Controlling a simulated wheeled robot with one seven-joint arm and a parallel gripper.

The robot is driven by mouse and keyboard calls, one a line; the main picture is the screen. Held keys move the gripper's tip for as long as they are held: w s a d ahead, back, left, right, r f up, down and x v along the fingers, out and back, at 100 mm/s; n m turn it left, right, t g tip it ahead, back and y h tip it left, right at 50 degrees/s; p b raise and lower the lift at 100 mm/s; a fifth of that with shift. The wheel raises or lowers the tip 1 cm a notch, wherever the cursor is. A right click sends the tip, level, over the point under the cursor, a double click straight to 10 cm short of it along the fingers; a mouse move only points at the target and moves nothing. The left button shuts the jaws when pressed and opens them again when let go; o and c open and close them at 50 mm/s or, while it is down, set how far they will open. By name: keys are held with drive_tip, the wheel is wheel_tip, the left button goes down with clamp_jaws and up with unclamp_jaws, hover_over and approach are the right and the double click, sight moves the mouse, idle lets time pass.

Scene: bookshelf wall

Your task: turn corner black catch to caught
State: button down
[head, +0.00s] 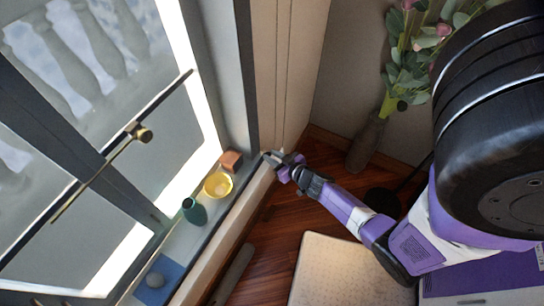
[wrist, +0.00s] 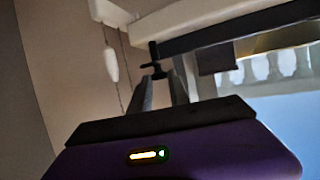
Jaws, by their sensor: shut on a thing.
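The black catch (wrist: 154,56) shows in the wrist view as a small dark piece with a short upright and a crosspiece. It is at the tips of my gripper (wrist: 160,77), whose two grey fingers close on its lower part. In the head view my gripper (head: 273,158) reaches the right end of the window sill, beside the wall corner. The catch is too small and too covered there to make out. I cannot tell from these views which setting the catch is in.
On the sill (head: 176,233) stand an orange-brown block (head: 231,160), a yellow bowl (head: 218,186), a green vase (head: 193,211) and a grey ball (head: 155,280) on a blue mat (head: 170,268). A flower vase (head: 365,143) stands right of my arm. A white pull (wrist: 111,65) hangs left.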

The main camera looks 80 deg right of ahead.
sight(269, 153)
drive_tip(key=shift+f+n+y, duration=0.1)
drive_tip(key=shift+n+y, duration=0.3)
drive_tip(key=shift+y, duration=0.1)
drive_tip(key=d+n+y+b, duration=0.1)
drive_tip(key=n+y+b, duration=0.4)
drive_tip(key=b, duration=0.3)
drive_tip(key=d+n+g+y+b, duration=0.1)
drive_tip(key=n+y+b, duration=0.4)
drive_tip(key=b, duration=0.3)
drive_tip(key=d+n+g+y+b, duration=0.1)
drive_tip(key=n+y+b, duration=0.4)
drive_tip(key=b, duration=0.3)
drive_tip(key=shift+w+f+y+b, duration=0.2)
drive_tip(key=shift+y+b, duration=0.15)
drive_tip(key=shift+y, duration=0.35)
drive_tip(key=shift+w+d+r+n+g+y+b, duration=0.15)
drive_tip(key=shift+n+g+y+b, duration=0.25)
drive_tip(key=shift+n+g+b, duration=0.5)
drive_tip(key=shift+r, duration=0.1)
drive_tip(key=c, duration=1.6)
unclamp_jaws()
drive_tip(key=shift+o, duration=0.2)
